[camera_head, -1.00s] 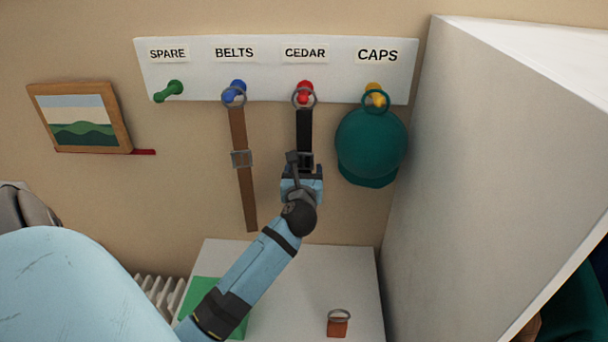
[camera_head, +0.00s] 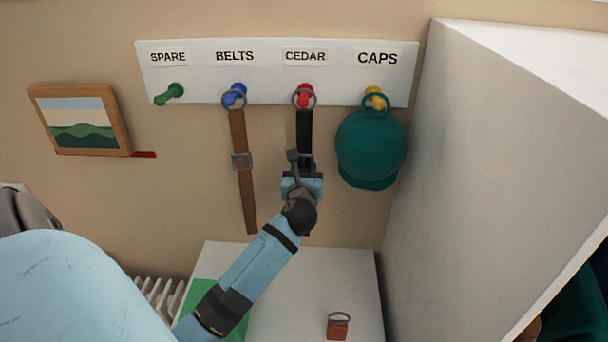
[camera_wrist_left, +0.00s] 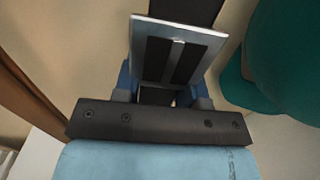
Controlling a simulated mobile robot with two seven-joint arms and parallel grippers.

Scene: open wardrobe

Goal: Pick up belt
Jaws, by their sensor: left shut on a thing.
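A black belt (camera_head: 304,128) hangs by its ring from the red peg (camera_head: 304,93) under the CEDAR label. My left gripper (camera_head: 302,168) is shut on this belt near its buckle, below the peg. In the left wrist view the belt's silver buckle (camera_wrist_left: 179,45) sits in front of the gripper (camera_wrist_left: 165,95), whose blue fingers show on both sides. A brown belt (camera_head: 240,185) hangs by a ring from the blue peg (camera_head: 236,93) under the BELTS label. The black belt's lower part is mostly hidden behind my arm. My right gripper is not in view.
A teal cap (camera_head: 371,150) hangs from the yellow peg (camera_head: 375,98) to the right. The green peg (camera_head: 170,94) is bare. A white cabinet panel (camera_head: 480,170) stands at right. A small reddish-brown block with a ring (camera_head: 338,328) lies on the white surface (camera_head: 300,275) below.

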